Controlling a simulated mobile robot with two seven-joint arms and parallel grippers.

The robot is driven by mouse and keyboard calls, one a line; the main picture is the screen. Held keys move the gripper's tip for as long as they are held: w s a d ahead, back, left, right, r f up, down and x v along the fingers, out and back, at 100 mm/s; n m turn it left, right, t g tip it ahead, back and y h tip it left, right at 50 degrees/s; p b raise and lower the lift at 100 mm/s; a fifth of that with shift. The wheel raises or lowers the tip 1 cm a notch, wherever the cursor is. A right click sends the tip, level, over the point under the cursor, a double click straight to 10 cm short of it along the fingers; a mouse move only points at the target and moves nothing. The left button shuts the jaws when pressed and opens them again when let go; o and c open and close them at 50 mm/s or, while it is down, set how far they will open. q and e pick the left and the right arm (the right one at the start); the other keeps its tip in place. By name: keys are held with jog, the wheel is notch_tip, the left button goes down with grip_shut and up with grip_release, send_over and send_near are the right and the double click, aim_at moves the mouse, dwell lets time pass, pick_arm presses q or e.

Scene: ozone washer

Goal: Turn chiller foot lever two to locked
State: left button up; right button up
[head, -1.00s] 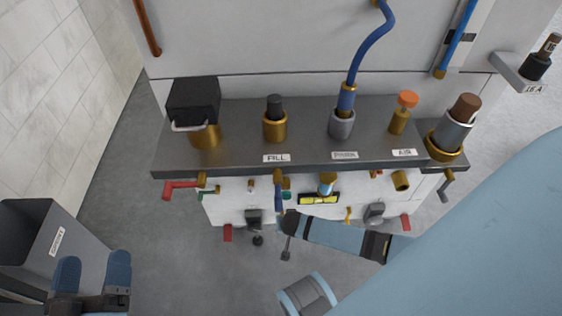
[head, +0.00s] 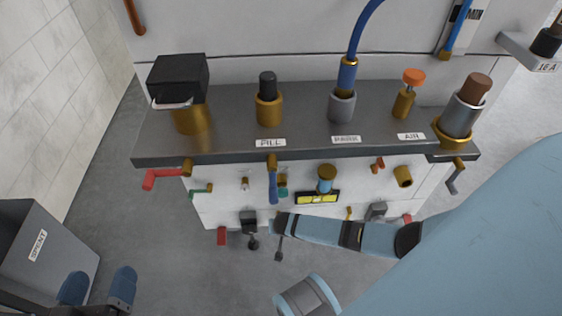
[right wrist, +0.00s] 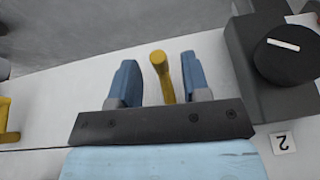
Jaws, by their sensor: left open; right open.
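A short yellow lever (right wrist: 168,82) stands between the fingers of my right gripper (right wrist: 160,62) in the right wrist view. The gripper is open, with a finger on each side of the lever; whether either touches it I cannot tell. Right of it is a dark grey block (right wrist: 245,60) with a round black knob (right wrist: 288,57) and a label "2" (right wrist: 283,141). In the head view a small yellow lever (head: 348,213) shows low on the machine near a grey foot (head: 376,210); my right fingers are not clear there. My left gripper (head: 97,284) is open and empty at lower left.
A steel shelf (head: 220,148) with several fittings overhangs the low white front. A red-handled valve (head: 162,177) and a dark foot (head: 249,222) are at left. A grey bin (head: 45,250) stands near my left gripper. Another yellow part (right wrist: 8,120) is at the wrist view's left edge.

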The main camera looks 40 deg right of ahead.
pick_arm(q)
jog(key=shift+f, duration=0.15)
pick_arm(e)
jog(key=shift+f, duration=0.2)
grip_shut()
jog(key=shift+w+a+r+y+p, duration=0.1)
jog(key=shift+w+r+y+p, duration=0.15)
jog(key=shift+p, duration=0.35)
jog(key=shift+f+t+y+p, duration=0.2)
jog(key=shift+t+y+p, duration=0.1)
jog(key=shift+p, duration=0.1)
pick_arm(q)
notch_tip(320, 180, up, 3)
jog(key=shift+f+t, duration=0.2)
jog(key=shift+t, duration=0.3)
pick_arm(e)
grip_release()
jog(key=shift+s, duration=0.1)
